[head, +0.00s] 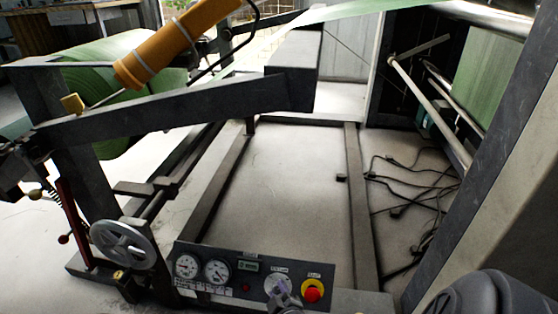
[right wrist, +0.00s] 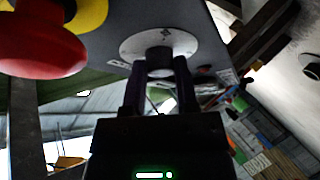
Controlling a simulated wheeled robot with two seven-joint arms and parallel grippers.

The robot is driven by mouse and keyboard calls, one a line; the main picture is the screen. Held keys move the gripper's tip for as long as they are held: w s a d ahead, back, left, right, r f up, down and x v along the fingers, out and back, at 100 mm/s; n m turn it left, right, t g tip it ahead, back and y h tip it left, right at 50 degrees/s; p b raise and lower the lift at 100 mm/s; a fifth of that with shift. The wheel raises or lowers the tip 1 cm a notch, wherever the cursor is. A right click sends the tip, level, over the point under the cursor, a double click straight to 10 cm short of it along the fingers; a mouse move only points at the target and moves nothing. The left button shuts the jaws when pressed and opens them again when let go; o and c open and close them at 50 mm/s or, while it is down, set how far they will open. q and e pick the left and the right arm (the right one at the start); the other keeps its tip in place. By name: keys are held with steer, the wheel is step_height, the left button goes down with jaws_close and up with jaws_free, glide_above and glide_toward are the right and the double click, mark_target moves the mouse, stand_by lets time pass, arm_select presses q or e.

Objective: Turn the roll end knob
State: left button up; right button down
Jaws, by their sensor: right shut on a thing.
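A dark knob (right wrist: 159,58) stands at the middle of a round white dial plate (right wrist: 185,42) in the right wrist view. In the head view the dial plate (head: 277,281) is on the control panel (head: 230,282), between the gauges and the red button. My right gripper (right wrist: 160,70) is shut on the knob, one finger on each side. In the head view the right gripper (head: 283,297) shows at the bottom edge and hides the knob and part of the dial. I cannot read the knob's angle. My left gripper is not in view.
A red mushroom button (head: 313,291) on a yellow base is just right of the dial; it looms close in the wrist view (right wrist: 40,45). Two gauges (head: 217,272) are to the left. A grey handwheel (head: 122,243) stands farther left. Black cables (head: 405,185) lie on the floor.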

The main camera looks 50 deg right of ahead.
steer(key=shift+m+h, duration=0.3)
steer(key=shift+m, duration=0.3)
steer(key=shift+c, duration=1.9)
jaws_free()
